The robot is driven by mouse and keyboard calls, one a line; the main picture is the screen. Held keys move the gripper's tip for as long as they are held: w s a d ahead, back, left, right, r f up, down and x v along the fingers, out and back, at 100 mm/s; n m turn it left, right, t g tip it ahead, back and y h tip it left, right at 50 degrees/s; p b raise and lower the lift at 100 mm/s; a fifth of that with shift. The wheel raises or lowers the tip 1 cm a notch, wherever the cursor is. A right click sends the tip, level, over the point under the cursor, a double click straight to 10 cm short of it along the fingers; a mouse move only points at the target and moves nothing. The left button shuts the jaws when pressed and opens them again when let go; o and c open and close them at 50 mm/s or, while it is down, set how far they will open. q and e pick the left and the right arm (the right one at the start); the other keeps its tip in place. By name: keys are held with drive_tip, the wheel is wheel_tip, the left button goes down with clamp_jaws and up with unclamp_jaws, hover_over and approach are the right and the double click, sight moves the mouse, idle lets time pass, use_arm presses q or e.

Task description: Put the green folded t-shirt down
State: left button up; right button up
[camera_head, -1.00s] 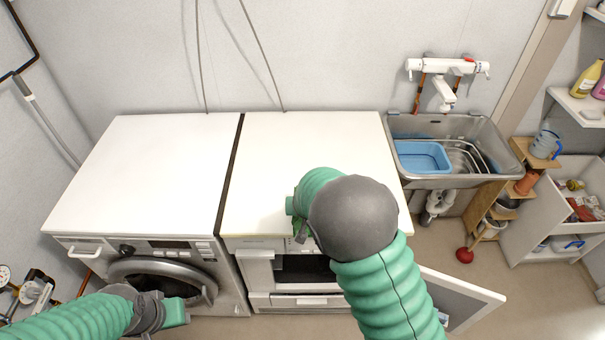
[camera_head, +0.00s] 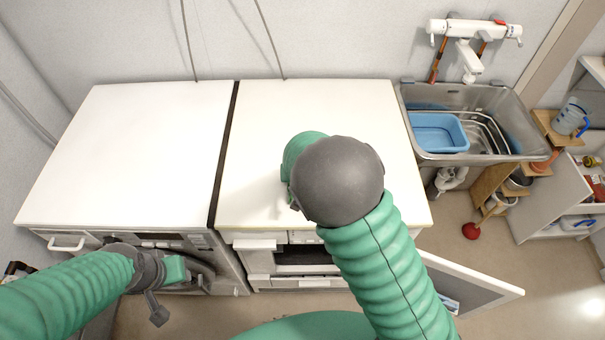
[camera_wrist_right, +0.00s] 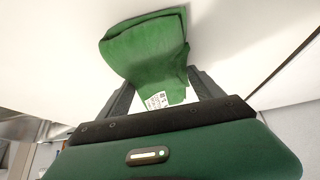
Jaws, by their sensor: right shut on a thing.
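The green folded t-shirt (camera_wrist_right: 147,45) shows in the right wrist view, with a white printed label (camera_wrist_right: 158,101) near its lower edge. My right gripper (camera_wrist_right: 160,80) is shut on it, one finger on each side. A white surface fills the background behind the t-shirt; I cannot tell whether the two touch. In the head view my right arm hides the t-shirt and most of the gripper, over the right-hand white worktop (camera_head: 310,105). My left gripper (camera_head: 160,300) is low at the left, in front of the washing machine (camera_head: 185,262); its fingers are unclear.
The left-hand white top (camera_head: 130,140) and most of the right-hand worktop are clear. An open door (camera_head: 475,285) juts out below at the right. A metal sink (camera_head: 500,100) with a blue basin (camera_head: 437,133) stands to the right, under a white tap (camera_head: 470,30).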

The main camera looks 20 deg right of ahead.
drive_tip(key=shift+f, duration=0.15)
drive_tip(key=o, duration=1.1)
drive_tip(key=shift+d, duration=0.1)
drive_tip(key=o, duration=0.4)
drive_tip(key=shift+d, duration=0.2)
drive_tip(key=shift+a, duration=0.1)
drive_tip(key=shift+s+a+r, duration=0.1)
drive_tip(key=shift+r, duration=0.25)
drive_tip(key=v, duration=1.1)
drive_tip(key=shift+s+d+r, duration=0.15)
drive_tip(key=shift+s+d, duration=0.05)
drive_tip(key=shift+s, duration=0.15)
drive_tip(key=s+d+f+n+g+y, duration=0.1)
drive_tip(key=s+d+f+g, duration=0.1)
drive_tip(key=s, duration=0.5)
drive_tip(key=s+d+f+n+g, duration=0.1)
drive_tip(key=s+d+f+n, duration=0.1)
drive_tip(key=s, duration=0.6)
drive_tip(key=shift+s+d+f+g+y, duration=0.25)
drive_tip(key=shift+s+d+g+y, duration=0.1)
drive_tip(key=shift+d+g+y, duration=0.1)
